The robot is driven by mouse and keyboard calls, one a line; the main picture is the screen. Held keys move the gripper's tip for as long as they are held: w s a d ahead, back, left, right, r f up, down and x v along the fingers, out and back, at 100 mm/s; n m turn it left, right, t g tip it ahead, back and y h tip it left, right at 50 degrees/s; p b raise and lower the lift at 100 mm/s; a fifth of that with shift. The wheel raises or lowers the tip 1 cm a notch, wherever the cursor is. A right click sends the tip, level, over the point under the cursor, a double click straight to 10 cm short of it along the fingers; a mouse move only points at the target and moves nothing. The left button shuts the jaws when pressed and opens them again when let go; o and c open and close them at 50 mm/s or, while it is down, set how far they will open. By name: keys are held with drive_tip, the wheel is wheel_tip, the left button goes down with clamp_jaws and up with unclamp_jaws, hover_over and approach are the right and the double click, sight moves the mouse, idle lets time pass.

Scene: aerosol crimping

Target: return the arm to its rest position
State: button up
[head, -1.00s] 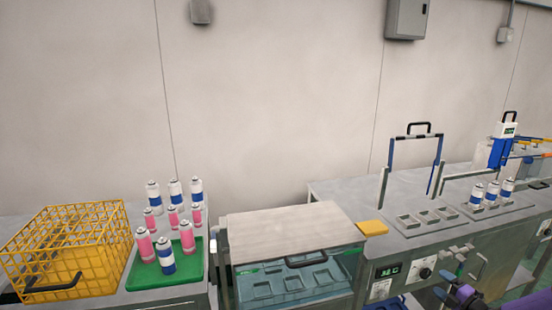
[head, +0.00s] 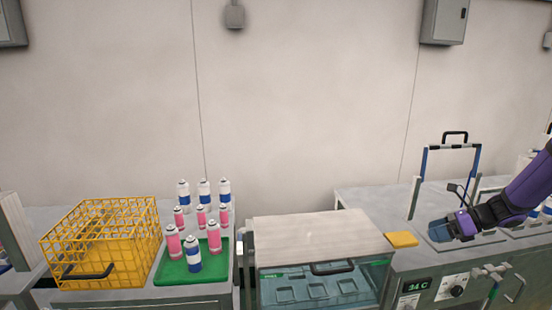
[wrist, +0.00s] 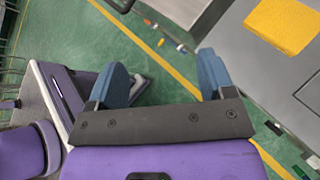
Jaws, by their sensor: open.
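My arm reaches in from the right edge of the head view. My gripper (head: 437,232) has blue fingers and hangs over the right-hand machine top, in front of the blue-and-grey frame. In the wrist view my gripper (wrist: 160,82) shows two blue fingers spread apart with nothing between them. Below them I see the green floor (wrist: 130,45) with a yellow line.
A yellow wire basket (head: 100,240) and a green tray (head: 180,272) with several cans stand at the left. A lidded bath (head: 320,240) is in the middle.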

drive_tip(key=s+a+r+n+g+h, duration=0.2)
drive_tip(key=s+a+r+n+h, duration=0.1)
drive_tip(key=s+a+r+n, duration=0.45)
drive_tip(key=s+a+r+n+g+h, duration=0.1)
drive_tip(key=s+a+r+n+h, duration=0.3)
drive_tip(key=a+r+n, duration=0.55)
drive_tip(key=s+a+r+n+t+h, duration=0.1)
drive_tip(key=s+r+n, duration=0.3)
drive_tip(key=s, duration=0.5)
drive_tip(key=s+a+r+n+t+h, duration=0.1)
drive_tip(key=s+r+n, duration=0.4)
drive_tip(key=s, duration=0.5)
drive_tip(key=shift+n+t+h, duration=0.6)
drive_tip(key=shift+t+h, duration=0.1)
